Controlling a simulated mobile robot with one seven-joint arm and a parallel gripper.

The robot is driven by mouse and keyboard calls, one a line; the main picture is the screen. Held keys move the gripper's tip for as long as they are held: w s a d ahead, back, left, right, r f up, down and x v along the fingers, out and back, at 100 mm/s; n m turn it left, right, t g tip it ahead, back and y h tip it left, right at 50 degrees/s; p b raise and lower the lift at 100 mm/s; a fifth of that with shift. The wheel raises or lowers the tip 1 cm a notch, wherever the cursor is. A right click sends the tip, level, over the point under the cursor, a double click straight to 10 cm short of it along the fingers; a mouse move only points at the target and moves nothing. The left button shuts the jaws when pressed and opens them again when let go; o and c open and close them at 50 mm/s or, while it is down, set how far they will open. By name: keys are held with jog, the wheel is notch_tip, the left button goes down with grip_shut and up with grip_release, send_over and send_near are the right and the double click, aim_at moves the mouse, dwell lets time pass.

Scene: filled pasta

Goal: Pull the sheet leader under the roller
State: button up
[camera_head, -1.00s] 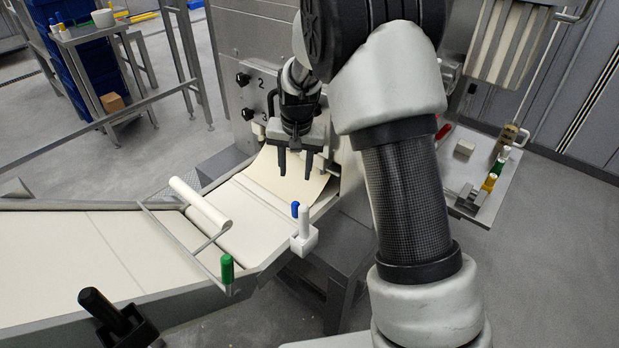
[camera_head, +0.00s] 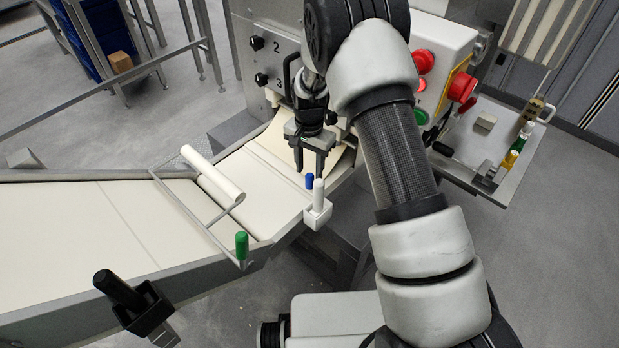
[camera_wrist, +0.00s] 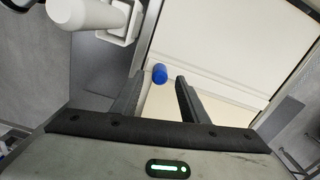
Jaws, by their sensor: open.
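My gripper (camera_head: 309,170) is open and points down over the right side of the sheet. A blue peg (camera_head: 309,182) stands just below its fingertips. In the wrist view the blue peg (camera_wrist: 159,73) appears between the two fingertips, with no contact visible. A cream sheet (camera_head: 276,145) comes out of the machine and slopes down to the flat belt. I cannot tell where its leader ends, or whether the blue peg is fixed to it. A white roller (camera_head: 212,178) lies across the belt to the left, with a wire frame beside it.
A white handle on a block (camera_head: 318,208) stands on the rail close to my gripper. A green-capped peg (camera_head: 242,246) and black clamp (camera_head: 130,302) are along the near rail. The machine's control box (camera_head: 441,60) and a side tray (camera_head: 495,150) are on the right.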

aim_at(309, 175)
jog(key=shift+f, duration=2)
grip_shut()
